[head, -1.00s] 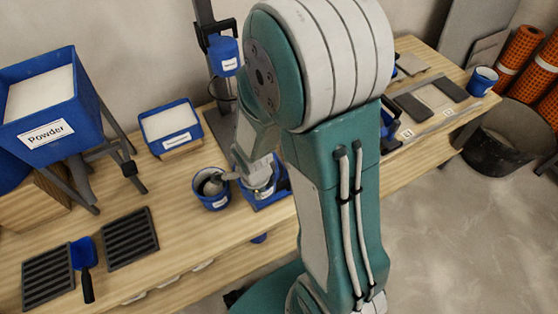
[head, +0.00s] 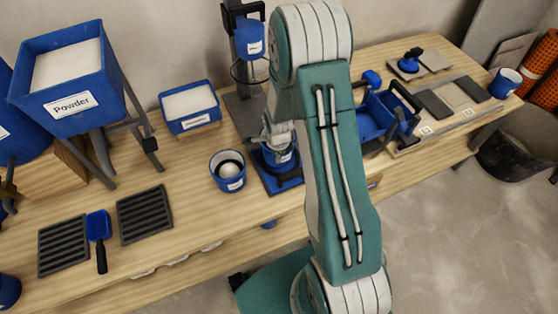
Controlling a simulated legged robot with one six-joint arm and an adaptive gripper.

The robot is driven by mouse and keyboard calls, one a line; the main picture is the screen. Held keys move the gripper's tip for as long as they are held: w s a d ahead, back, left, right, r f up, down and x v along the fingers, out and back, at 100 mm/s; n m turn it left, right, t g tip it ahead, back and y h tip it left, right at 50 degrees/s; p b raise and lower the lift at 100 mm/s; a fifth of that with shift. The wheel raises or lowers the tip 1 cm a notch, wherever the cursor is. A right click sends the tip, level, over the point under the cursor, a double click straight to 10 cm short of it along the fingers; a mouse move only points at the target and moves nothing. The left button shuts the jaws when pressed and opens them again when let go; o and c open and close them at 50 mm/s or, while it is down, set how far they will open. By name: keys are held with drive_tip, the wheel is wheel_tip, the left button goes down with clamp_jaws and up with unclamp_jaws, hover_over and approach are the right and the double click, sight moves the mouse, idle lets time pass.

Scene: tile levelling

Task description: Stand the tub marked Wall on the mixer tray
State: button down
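One blue tub (head: 228,172) with a white label and a pale, rounded content stands upright on the bench. A second blue tub (head: 281,160) with a white label is on a blue stand (head: 285,186), partly hidden by my arm. Neither label is legible, so I cannot tell which is marked Wall. My gripper (head: 272,142) is at the second tub's rim; its fingers are small and partly hidden, so its grip cannot be told. The mixer (head: 249,38) has a blue head and a whisk ring above a dark tray (head: 240,108), whose visible part is bare.
A blue Powder hopper (head: 68,82) on legs and a white-filled blue bin (head: 190,106) stand to the left. A blue toolbox (head: 374,118) and tiles (head: 455,94) are to the right.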

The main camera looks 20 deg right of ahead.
drive_tip(key=shift+w+f, duration=0.2)
drive_tip(key=shift+w+d+f, duration=0.1)
drive_tip(key=shift+d+f, duration=0.25)
drive_tip(key=shift+f, duration=0.55)
drive_tip(key=shift+w+d+f, duration=0.1)
drive_tip(key=shift+d+f, duration=0.2)
drive_tip(key=shift+f, duration=0.6)
drive_tip(key=shift+a, duration=0.3)
drive_tip(key=c, duration=0.8)
unclamp_jaws()
drive_tip(key=shift+s+f, duration=0.1)
drive_tip(key=shift+d, duration=0.1)
